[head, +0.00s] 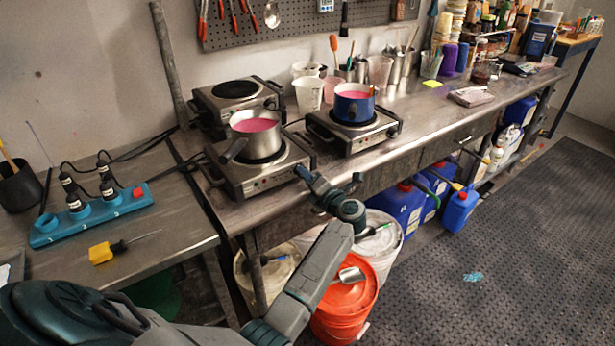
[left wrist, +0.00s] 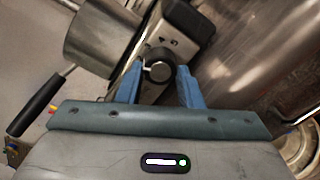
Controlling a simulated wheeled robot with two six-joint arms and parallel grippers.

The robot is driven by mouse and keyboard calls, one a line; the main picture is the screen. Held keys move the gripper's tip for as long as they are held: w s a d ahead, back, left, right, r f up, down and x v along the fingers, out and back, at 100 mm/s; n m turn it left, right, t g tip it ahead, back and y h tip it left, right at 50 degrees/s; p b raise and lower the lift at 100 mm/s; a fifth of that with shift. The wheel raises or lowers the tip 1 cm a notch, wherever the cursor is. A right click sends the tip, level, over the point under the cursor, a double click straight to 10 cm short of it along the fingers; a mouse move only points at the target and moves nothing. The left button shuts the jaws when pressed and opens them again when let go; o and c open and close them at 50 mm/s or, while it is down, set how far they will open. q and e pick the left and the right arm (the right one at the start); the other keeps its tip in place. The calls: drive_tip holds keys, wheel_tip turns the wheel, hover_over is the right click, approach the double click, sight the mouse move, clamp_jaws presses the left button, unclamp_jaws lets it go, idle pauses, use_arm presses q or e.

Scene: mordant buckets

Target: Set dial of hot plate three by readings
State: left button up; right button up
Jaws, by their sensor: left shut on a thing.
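The front hot plate (head: 245,188) carries a steel pot (head: 256,140) of pink liquid. A rear hot plate (head: 203,97) has a bare black burner, and a third one (head: 338,141) on the right carries a blue pot (head: 352,107) with pink liquid. Which is number three cannot be told. My left gripper (head: 307,176) is at the right front corner of the front hot plate. In the left wrist view its blue fingers (left wrist: 158,74) are shut on a round dark dial (left wrist: 157,66) with a pale mark. The right gripper is out of view.
White beakers (head: 308,94) stand behind the plates. A display device (head: 326,5) hangs on the pegboard. An orange bucket (head: 345,305) stands below my left arm.

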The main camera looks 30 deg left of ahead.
use_arm(q)
drive_tip(key=o, duration=1)
drive_tip(key=b+v, duration=0.3)
drive_tip(key=v, duration=0.8)
drive_tip(key=shift+w, duration=0.1)
